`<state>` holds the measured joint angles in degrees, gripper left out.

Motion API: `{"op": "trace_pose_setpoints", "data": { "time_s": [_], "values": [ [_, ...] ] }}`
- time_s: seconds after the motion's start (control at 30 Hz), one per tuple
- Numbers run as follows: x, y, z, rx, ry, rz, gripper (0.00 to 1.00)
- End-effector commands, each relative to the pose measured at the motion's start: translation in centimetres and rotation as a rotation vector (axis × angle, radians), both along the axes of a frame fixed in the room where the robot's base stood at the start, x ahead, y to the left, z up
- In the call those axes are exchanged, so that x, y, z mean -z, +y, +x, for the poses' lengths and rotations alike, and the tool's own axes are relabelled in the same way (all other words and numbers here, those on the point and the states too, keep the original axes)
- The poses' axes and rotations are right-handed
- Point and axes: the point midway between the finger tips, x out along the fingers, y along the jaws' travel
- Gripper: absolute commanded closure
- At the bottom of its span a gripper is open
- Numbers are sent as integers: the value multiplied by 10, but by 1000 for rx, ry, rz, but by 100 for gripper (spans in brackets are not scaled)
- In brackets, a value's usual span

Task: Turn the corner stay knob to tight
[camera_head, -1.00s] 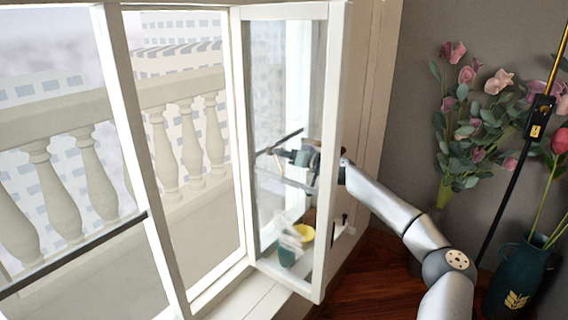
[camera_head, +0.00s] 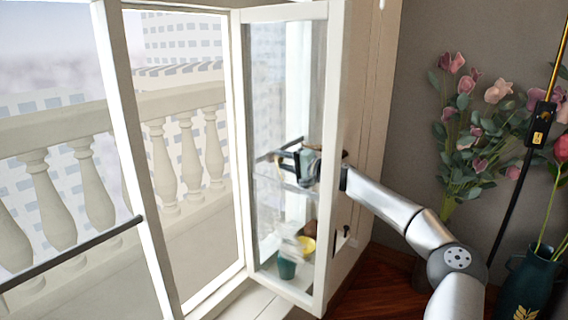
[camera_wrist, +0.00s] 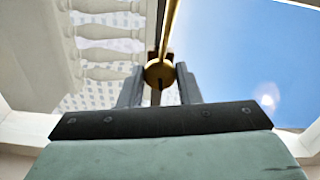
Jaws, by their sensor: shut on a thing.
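The brass corner stay knob (camera_wrist: 159,73) is round, with a dark slot below its middle and a brass rod running up from it in the wrist view. My gripper (camera_wrist: 159,88) has its two grey fingers on either side of the knob and is shut on it. In the head view my gripper (camera_head: 283,157) shows through the glass of the open window sash (camera_head: 335,130). The knob is too small to make out there. I cannot read whether it stands at tight.
A teal cup (camera_head: 286,265) and a yellow thing (camera_head: 307,246) show low behind the sash glass. A dark bar (camera_head: 70,256) crosses the left pane. Flowers (camera_head: 470,120) and a dark teal vase (camera_head: 522,285) stand at the right. A balustrade (camera_head: 60,185) is outside.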

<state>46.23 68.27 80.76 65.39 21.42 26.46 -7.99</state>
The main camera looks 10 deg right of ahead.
Motion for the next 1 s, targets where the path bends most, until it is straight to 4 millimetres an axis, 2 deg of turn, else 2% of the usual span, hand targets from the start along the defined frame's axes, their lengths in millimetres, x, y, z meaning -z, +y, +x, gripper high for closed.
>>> {"op": "trace_pose_setpoints", "data": {
  "time_s": [0.33, 0.93, 0.97, 1.0],
  "values": [
    [0, 0, 0, 0, 111, 115, 92],
    [0, 0, 0, 0, 137, 142, 92],
    [0, 0, 0, 0, 137, 142, 64],
    [0, 0, 0, 0, 137, 142, 53]
  ]
}}
